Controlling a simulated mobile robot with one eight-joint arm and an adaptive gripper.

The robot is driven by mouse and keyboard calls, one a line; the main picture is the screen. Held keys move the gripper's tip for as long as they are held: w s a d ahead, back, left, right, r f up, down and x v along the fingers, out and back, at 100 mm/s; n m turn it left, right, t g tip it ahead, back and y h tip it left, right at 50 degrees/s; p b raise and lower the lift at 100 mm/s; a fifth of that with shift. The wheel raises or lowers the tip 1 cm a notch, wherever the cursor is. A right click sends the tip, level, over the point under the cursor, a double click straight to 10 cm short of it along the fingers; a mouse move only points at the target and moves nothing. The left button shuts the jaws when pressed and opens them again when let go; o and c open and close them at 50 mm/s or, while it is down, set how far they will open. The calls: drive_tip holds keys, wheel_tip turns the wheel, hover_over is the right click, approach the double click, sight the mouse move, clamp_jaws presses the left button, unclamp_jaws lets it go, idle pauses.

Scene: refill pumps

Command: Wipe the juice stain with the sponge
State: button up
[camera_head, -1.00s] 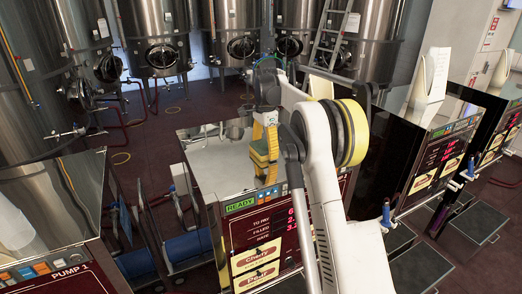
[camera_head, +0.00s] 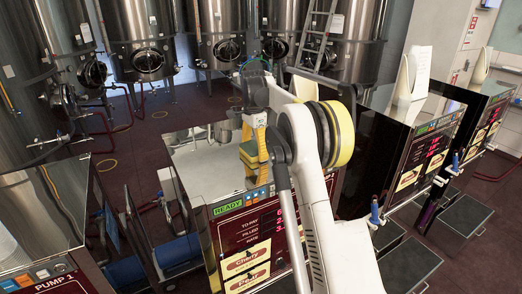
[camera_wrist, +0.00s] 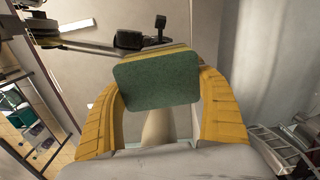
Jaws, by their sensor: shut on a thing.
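The sponge (camera_wrist: 155,82), with a dark green face and a yellow body, is held between the yellow fingers of my gripper (camera_wrist: 158,95) in the wrist view. In the head view my gripper (camera_head: 252,152) is over the shiny metal top (camera_head: 200,168) of the middle pump, near its front edge. The sponge is small and partly covered by the fingers there, and I cannot tell whether it touches the top. I cannot make out a juice stain in either view; my arm hides part of the pump.
The pump 1 cabinet (camera_head: 70,210) stands at the left. More pumps with red displays (camera_head: 430,150) stand at the right, with white paper holders (camera_head: 405,75) on top. Large steel tanks (camera_head: 140,40) line the back. Dark red floor lies between the tanks and pumps.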

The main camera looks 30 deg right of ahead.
sight(241, 157)
drive_tip(key=shift+w+a+f, duration=0.1)
drive_tip(key=shift+a, duration=1.35)
drive_tip(key=shift+w+a, duration=0.1)
drive_tip(key=shift+a, duration=1.3)
drive_tip(key=shift+d+r, duration=0.1)
drive_tip(key=shift+r, duration=0.5)
drive_tip(key=shift+r+p, duration=1.6)
drive_tip(key=shift+r, duration=0.9)
wheel_tip(241, 157, up, 3)
drive_tip(key=shift+p, duration=0.95)
drive_tip(key=shift+d, duration=0.1)
